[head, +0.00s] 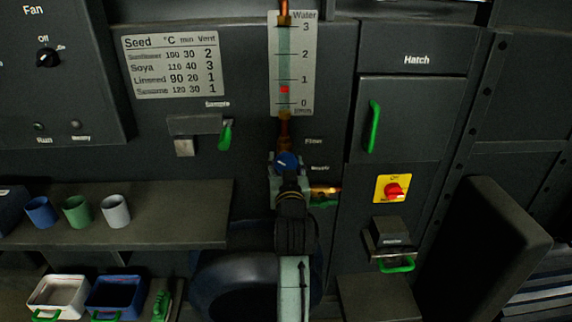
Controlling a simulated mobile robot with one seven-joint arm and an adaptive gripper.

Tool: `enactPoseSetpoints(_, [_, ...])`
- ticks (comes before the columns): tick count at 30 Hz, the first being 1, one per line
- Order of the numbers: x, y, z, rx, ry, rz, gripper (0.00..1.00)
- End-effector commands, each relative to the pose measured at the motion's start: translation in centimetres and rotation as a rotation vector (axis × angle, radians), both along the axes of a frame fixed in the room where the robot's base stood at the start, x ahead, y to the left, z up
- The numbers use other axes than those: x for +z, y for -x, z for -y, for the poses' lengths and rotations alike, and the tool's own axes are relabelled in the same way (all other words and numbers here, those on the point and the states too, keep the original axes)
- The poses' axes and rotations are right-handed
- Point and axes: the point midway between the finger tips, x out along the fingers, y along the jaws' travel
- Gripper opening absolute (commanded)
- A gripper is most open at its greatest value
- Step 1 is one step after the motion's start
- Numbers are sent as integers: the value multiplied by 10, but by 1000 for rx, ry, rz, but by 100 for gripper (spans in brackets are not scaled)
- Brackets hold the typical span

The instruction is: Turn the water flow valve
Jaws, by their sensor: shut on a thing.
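The water flow valve (286,160) has a blue knob and sits below the copper pipe under the water gauge. My gripper (287,166) reaches up to it from below and is shut on it. The gripper and wrist hide the lower part of the valve. The water gauge (298,70) is a clear tube on a plate marked 0 to 3. Its red float (284,89) stands a little above 0. The word Flow is printed to the right of the valve.
A brass outlet (326,191) sticks out right of my gripper. A red switch (393,190) on yellow and the green hatch handle (374,127) are further right. The sample lever (225,135) is up left. A shelf (160,235) with three cups is lower left.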

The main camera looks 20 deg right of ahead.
Motion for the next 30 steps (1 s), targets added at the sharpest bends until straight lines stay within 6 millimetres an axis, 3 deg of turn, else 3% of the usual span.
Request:
enactPoseSetpoints(10, [0,0,0,0,0,0,18])
enactPoseSetpoints(15, [-1,0,0,0,42,-11,18])
enactPoseSetpoints(24, [-1,0,1,1,358,-102,18])
enactPoseSetpoints(30, [0,0,2,1,460,-132,18])
